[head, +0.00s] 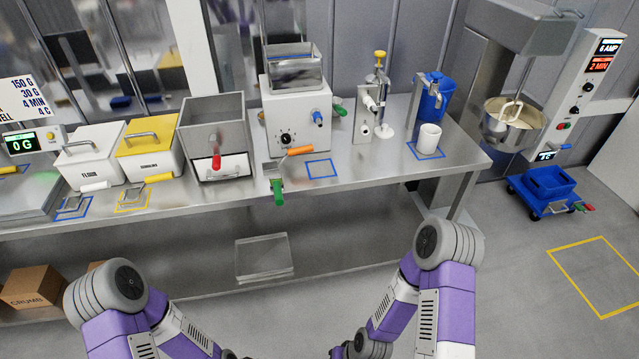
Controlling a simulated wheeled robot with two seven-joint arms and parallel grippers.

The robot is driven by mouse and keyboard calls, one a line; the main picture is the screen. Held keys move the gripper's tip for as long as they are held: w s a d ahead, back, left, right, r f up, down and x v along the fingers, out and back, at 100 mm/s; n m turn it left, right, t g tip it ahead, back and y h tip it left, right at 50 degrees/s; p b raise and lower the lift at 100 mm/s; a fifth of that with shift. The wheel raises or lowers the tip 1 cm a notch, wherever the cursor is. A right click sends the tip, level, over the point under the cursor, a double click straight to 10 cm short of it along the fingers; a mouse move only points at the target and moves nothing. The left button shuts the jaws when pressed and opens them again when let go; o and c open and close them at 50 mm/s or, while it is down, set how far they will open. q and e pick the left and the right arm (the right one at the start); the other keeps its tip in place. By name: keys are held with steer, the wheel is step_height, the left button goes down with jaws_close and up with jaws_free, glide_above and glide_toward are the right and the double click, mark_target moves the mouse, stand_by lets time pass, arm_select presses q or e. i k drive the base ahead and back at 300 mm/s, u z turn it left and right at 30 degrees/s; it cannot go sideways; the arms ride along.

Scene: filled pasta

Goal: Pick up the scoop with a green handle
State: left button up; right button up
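The scoop with a green handle (278,190) lies at the front edge of the steel table, near the middle of the view. Its handle points toward me and sticks out past the table edge. Its metal part lies on the table behind the handle, next to a tool with an orange handle (299,151); whether they touch is unclear. My two purple and white arms come in from the bottom left and bottom right, well below and apart from the scoop. Their ends run out of the bottom of the picture, so neither gripper can be seen.
The steel table (350,178) carries a white machine with a dial (286,137), a steel bin (213,130), lidded boxes (150,148) and a white cup (428,139). A clear block (264,257) sits below the table. Open floor lies at right.

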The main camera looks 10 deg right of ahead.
mark_target(276, 185)
steer(key=z, duration=0.7)
steer(key=i, duration=0.55)
steer(key=u, duration=0.05)
